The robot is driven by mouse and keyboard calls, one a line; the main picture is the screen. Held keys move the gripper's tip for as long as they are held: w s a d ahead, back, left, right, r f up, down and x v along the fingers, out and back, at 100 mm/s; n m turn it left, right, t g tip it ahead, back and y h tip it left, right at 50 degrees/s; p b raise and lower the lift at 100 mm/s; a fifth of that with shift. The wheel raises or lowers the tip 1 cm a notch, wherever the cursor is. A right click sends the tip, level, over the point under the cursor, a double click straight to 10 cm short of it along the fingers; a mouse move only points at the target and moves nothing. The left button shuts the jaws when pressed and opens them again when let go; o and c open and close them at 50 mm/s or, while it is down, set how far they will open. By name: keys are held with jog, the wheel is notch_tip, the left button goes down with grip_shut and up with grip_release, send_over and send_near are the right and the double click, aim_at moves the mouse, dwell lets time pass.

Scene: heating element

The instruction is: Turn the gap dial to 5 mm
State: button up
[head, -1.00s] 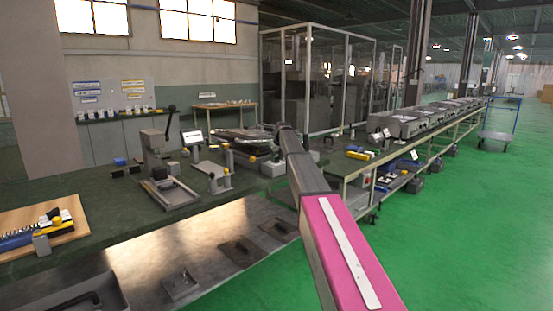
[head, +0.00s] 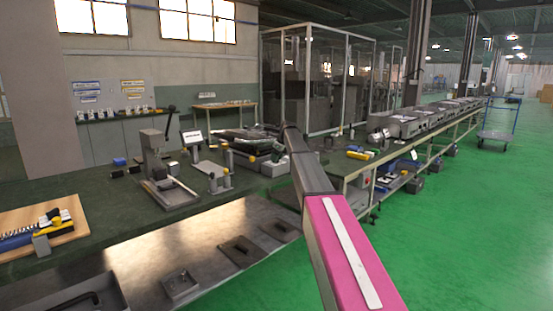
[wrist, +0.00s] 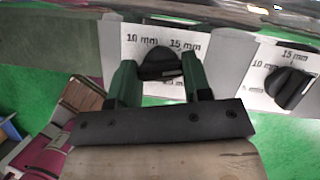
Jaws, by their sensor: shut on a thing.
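In the wrist view, a black dial knob (wrist: 158,67) sits on a white scale plate printed 10 mm at upper left, 15 mm at upper right and a partly covered 20 mm below. My gripper (wrist: 159,75) has its two green fingers on either side of this knob, shut on it. The knob's long ridge lies roughly level across the picture; where its pointer aims is unclear. A second black dial knob (wrist: 288,88) is at right, on a plate marked 5, 10 and 15 mm. No name for either dial is readable. In the head view my gripper is not discernible.
In the head view, a dark green workbench (head: 110,210) carries a lever press (head: 160,165) and a wooden board (head: 45,225) with parts. A long conveyor-like bench (head: 430,145) runs along the right. Green floor (head: 470,225) is open at right.

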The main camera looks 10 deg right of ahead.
jog(key=n+g, duration=0.1)
jog(key=n, duration=0.1)
jog(key=n+g+y, duration=0.1)
jog(key=n, duration=0.2)
jog(key=shift+w+d+n, duration=0.1)
jog(key=shift+w+n, duration=0.1)
jog(key=shift+n, duration=0.1)
jog(key=n+g, duration=0.2)
jog(key=n, duration=0.3)
jog(key=shift+n, duration=0.3)
jog(key=o, duration=0.9)
jog(key=v, duration=1)
jog(key=shift+w+r, duration=0.25)
jog(key=shift+r, duration=0.15)
